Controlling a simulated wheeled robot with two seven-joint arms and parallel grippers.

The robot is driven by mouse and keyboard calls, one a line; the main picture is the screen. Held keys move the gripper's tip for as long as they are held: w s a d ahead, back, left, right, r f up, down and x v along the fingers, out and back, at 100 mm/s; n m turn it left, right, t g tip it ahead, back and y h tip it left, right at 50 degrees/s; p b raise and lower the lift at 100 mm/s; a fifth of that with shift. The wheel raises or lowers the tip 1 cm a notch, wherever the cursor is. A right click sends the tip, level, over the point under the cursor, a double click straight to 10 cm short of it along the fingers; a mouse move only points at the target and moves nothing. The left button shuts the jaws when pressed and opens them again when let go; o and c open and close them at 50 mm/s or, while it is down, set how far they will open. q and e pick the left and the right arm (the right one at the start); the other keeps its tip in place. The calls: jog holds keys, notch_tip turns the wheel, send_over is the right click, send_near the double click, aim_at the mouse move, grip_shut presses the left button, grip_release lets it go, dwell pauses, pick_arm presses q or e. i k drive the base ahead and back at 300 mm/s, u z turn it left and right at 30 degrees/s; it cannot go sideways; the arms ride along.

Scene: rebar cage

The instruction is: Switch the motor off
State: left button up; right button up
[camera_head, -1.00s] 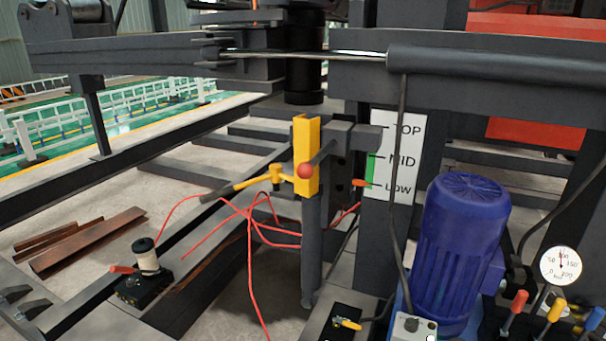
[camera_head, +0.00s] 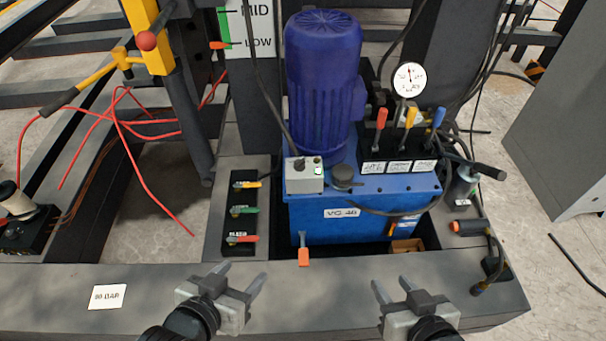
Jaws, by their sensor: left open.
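The blue motor (camera_head: 322,90) stands upright on a blue tank (camera_head: 350,205) in the middle of the head view. A small grey switch box (camera_head: 304,177) with a dark knob and a lit greenish-white button sits on the tank top at the motor's foot. The knob's setting is too small to tell. My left gripper (camera_head: 240,284) is open and empty near the front beam, below and left of the switch box. My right gripper (camera_head: 394,287) has its fingers spread, is empty, and is below and right of the box. Neither gripper touches anything.
Three levers, red, yellow and blue (camera_head: 437,119), and a gauge (camera_head: 409,79) stand right of the motor. A panel of coloured valve handles (camera_head: 240,212) is left of the tank. An orange handle (camera_head: 303,255) hangs at the tank's front. The front beam (camera_head: 150,290) carries a label.

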aim_at(299, 165)
jog(key=u, duration=0.7)
jog(key=k, duration=0.9)
jog(key=u, duration=2.95)
jog(key=i, duration=0.2)
jog(key=z, duration=1.6)
jog(key=i, duration=0.95)
jog(key=z, duration=1.3)
jog(key=i, duration=0.4)
jog(key=z, duration=0.4)
